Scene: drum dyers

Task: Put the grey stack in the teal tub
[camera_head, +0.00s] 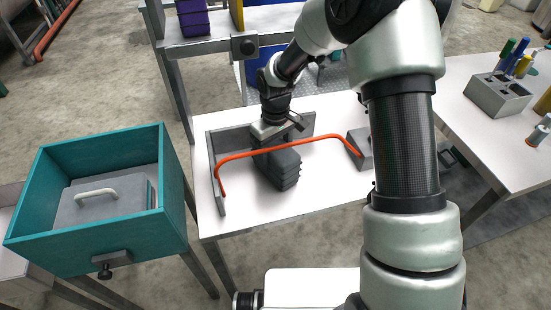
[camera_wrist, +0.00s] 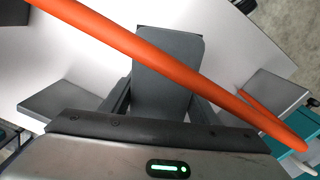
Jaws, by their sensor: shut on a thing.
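The grey stack (camera_head: 281,168) stands on the white table, behind and under an orange bar. It also shows in the wrist view (camera_wrist: 166,70), between the two fingers. My gripper (camera_head: 270,146) is shut on the stack from above; in the wrist view the fingers (camera_wrist: 160,100) lie along its two sides. The teal tub (camera_head: 176,195) stands at the left on its own stand, open at the top. Inside it lies a grey block with a pale handle (camera_head: 97,194). The lower part of the stack's grip is partly hidden in the head view.
The orange bar (camera_head: 290,148) arches over the table close to the stack, between a grey upright at left and a grey block (camera_head: 360,146) at right. It crosses the wrist view (camera_wrist: 170,65). A grey low wall (camera_head: 232,140) stands behind. A pen holder (camera_head: 498,95) stands far right.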

